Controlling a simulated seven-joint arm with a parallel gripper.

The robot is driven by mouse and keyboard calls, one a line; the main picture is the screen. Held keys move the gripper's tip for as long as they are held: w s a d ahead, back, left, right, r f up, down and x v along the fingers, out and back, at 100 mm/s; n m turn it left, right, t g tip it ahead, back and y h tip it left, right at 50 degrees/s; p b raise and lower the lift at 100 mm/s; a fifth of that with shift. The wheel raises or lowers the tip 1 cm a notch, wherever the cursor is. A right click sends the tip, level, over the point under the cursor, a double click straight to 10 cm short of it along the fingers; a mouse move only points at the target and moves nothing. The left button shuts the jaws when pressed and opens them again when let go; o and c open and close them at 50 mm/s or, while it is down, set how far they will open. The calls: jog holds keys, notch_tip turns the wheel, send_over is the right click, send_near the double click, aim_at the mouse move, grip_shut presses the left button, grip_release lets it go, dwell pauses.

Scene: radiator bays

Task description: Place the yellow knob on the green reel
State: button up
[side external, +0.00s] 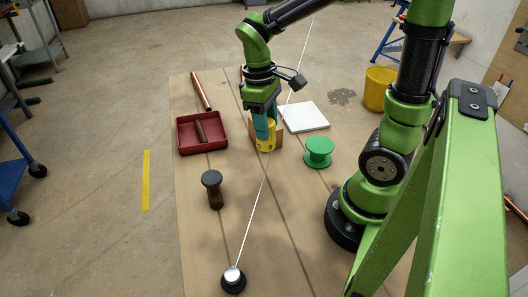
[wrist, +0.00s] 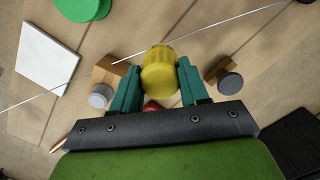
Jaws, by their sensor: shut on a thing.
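The yellow knob (side external: 266,143) is between the teal fingers of my gripper (side external: 264,128), in the middle of the board. In the wrist view the knob (wrist: 160,73) is pinched between both fingertips (wrist: 159,80), its ribbed end pointing away from me. Whether it touches the board is hard to tell. The green reel (side external: 319,150) stands upright on the board, to the right of my gripper and a little nearer the side camera, apart from the knob. Its top is bare. In the wrist view the reel (wrist: 84,8) is cut off at the top left edge.
A wooden block (side external: 279,131) stands close beside the gripper. A white plate (side external: 304,117) lies behind the reel. A red tray (side external: 181,140) holding a brown piece is at left. A dark-topped brown post (side external: 214,197) stands in front. A thin pale line crosses from a silver-topped base (side external: 232,277).

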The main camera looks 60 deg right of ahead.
jog(key=s+d+r+m, duration=0.25)
jog(key=s+d, duration=0.25)
jog(key=d, duration=0.5)
send_over(320, 144)
jog(key=shift+f, duration=3.55)
jog(key=o, duration=1.1)
jog(key=shift+f, duration=0.1)
